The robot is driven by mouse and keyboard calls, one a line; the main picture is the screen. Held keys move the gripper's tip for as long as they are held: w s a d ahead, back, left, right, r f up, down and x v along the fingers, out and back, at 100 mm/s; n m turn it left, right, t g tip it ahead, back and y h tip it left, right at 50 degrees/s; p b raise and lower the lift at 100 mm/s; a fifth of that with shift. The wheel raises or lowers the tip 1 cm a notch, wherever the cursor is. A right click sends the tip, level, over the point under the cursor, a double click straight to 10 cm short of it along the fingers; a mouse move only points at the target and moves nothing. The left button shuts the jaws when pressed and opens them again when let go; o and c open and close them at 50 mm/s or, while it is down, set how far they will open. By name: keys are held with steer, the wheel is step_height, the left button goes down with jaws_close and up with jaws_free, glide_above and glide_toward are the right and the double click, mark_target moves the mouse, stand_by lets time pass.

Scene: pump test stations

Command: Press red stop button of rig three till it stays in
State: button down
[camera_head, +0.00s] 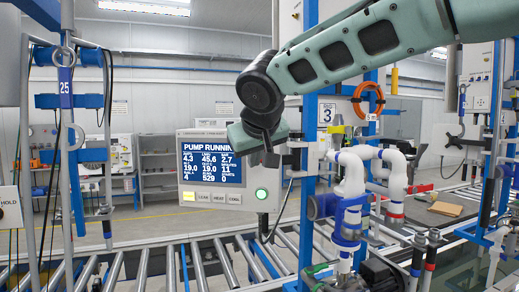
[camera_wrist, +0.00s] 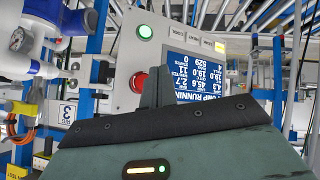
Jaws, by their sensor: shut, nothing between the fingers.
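The rig three control panel (camera_head: 197,205) is a pale box with a blue screen (camera_head: 209,164) reading "PUMP RUNNING". A sign with a 3 (camera_head: 327,113) hangs on the blue post beside it. The red stop button (camera_wrist: 138,82) shows in the wrist view, left of my gripper's dark fingers, its right edge close to them. In the head view the button is hidden behind my gripper (camera_head: 270,155). My gripper is shut and empty in front of the panel's right side; its fingers also show in the wrist view (camera_wrist: 157,90). I cannot tell whether they touch the button.
A lit green button (camera_head: 262,193) and a row of small keys (camera_head: 217,197) sit low on the panel. White pump pipes (camera_head: 352,185) stand to the right. A roller conveyor (camera_head: 190,262) runs below. A blue frame marked 25 (camera_head: 65,88) stands left.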

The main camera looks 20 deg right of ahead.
steer(key=shift+w+d+p, duration=0.25)
steer(key=shift+w+d, duration=0.3)
steer(key=shift+w, duration=0.35)
steer(key=shift+w+d+p, duration=0.2)
steer(key=shift+w+d, duration=0.3)
steer(key=shift+w, duration=0.4)
steer(key=shift+w+d, duration=0.1)
steer(key=shift+w, duration=0.05)
stand_by(0.6)
steer(key=shift+w+d, duration=0.1)
steer(key=shift+w, duration=0.1)
steer(key=shift+w+d, duration=0.25)
steer(key=shift+w, duration=0.15)
stand_by(0.8)
steer(key=shift+s, duration=0.1)
steer(key=shift+s+a+b, duration=0.45)
steer(key=shift+s+b, duration=0.25)
